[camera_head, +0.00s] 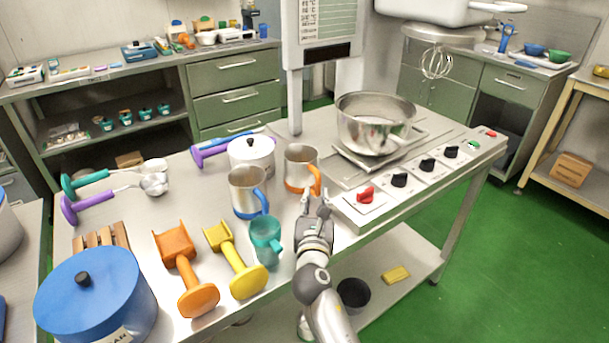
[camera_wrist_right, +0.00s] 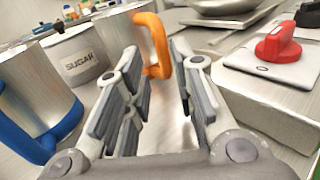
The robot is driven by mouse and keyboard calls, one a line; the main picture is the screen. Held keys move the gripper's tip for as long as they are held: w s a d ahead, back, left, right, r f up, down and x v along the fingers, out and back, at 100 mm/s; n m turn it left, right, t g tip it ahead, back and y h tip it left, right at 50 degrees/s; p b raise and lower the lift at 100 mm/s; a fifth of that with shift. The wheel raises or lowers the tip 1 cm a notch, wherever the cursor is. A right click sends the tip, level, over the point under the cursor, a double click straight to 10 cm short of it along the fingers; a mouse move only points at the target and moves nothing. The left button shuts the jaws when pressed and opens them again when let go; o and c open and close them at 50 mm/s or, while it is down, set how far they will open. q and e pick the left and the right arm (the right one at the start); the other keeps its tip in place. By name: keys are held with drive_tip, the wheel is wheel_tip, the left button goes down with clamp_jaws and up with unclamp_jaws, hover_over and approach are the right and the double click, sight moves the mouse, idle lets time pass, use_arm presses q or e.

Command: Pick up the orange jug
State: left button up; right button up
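The orange jug (camera_head: 300,166) is a steel jug with an orange handle and base band, upright on the table left of the stove controls. In the right wrist view its orange handle (camera_wrist_right: 155,45) stands between and just beyond the fingertips. My right gripper (camera_head: 316,205) is open in front of the jug; in its wrist view the fingers (camera_wrist_right: 158,70) are apart with nothing held. I cannot tell if they touch the handle. My left gripper does not show.
A blue-handled jug (camera_head: 247,192) and a teal cup (camera_head: 266,240) stand left of my right gripper. The sugar pot (camera_head: 250,153) is behind. A control panel with a red knob (camera_head: 365,194) is on the right. A large steel bowl (camera_head: 374,122) sits behind it.

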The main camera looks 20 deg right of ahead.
sight(317, 186)
drive_tip(key=x, duration=0.4)
drive_tip(key=shift+w+d+r, duration=0.15)
drive_tip(key=shift+w+d, duration=0.1)
drive_tip(key=shift+w, duration=0.05)
drive_tip(key=shift+c, duration=0.4)
clamp_jaws()
drive_tip(key=shift+r, duration=0.15)
